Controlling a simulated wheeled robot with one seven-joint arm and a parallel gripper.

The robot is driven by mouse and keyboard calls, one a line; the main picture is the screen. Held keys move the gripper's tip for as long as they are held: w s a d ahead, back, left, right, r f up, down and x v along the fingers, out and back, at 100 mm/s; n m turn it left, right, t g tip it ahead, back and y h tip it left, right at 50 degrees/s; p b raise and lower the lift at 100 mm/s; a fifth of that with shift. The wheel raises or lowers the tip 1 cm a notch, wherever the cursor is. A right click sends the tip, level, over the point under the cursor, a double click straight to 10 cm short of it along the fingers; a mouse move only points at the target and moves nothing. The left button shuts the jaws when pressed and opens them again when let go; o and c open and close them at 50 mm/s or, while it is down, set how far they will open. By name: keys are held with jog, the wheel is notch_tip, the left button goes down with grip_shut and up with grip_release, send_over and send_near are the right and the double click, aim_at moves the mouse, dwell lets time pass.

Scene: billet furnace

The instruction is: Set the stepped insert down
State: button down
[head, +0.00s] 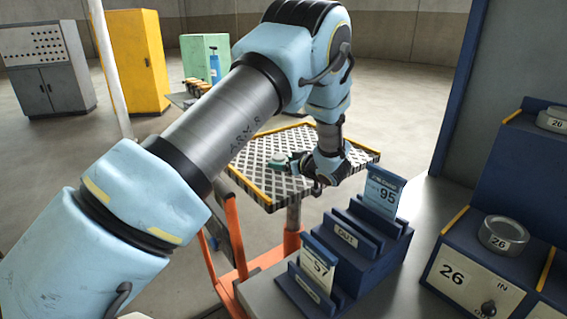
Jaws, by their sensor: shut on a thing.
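My gripper (297,165) is in the middle of the head view, over the perforated tray-like table top (249,155) with yellow edge strips. It is shut on a small grey-green piece, which I take to be the stepped insert (278,161). The piece sticks out to the left of the jaws. Its steps are too small to make out, and the jaws hide part of it. I cannot tell whether it touches the table top or is held just above it.
An orange frame (237,232) stands by the table. At front right, a blue card rack (372,262) holds cards marked 95 (383,193) and 57 (317,266).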

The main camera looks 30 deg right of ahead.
grip_release()
jog(key=b+v, duration=0.2)
jog(key=v, duration=0.5)
jog(key=shift+s+r, duration=0.15)
jog(key=shift+s, duration=0.1)
jog(key=shift+d+r, duration=0.1)
